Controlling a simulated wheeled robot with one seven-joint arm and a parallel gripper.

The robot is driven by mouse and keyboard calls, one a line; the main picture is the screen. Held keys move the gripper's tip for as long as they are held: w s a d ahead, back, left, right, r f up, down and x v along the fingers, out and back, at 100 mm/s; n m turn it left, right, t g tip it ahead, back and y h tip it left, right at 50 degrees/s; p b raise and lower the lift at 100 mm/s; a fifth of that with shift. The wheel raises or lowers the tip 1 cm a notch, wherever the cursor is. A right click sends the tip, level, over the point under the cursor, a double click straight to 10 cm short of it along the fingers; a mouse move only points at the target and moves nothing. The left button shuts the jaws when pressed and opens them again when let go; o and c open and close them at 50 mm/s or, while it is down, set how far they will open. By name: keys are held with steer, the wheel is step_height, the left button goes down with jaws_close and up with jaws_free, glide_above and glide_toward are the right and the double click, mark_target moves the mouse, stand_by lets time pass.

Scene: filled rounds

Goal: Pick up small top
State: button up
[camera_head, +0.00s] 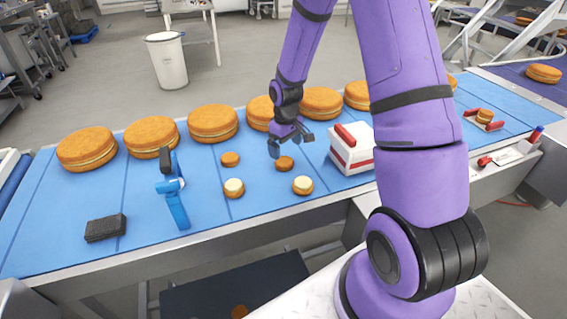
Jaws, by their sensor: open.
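Two small plain brown rounds, which look like small tops, lie on the blue conveyor belt (130,205). The left small top (230,159) lies clear of my arm. The right small top (284,163) lies just below my gripper (289,147) in the picture. My gripper is open and points down, with nothing between its fingers. I cannot tell its exact height above the right small top. Two small rounds with pale cream on them, one left (234,188) and one right (303,185), sit nearer the belt's front edge.
Large filled rounds (213,123) stand in a row along the back. A white and red box (351,150) stands right of my gripper. A blue tool (173,195) and a dark block (105,228) are at left. A red-handled tray (484,120) is at far right.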

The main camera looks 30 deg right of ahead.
mark_target(283, 160)
steer(key=shift+w+a+f, duration=0.1)
steer(key=shift+a+f, duration=0.1)
steer(key=shift+f, duration=1.2)
steer(key=shift+a+f, duration=0.2)
steer(key=shift+f, duration=1.15)
steer(key=c, duration=0.8)
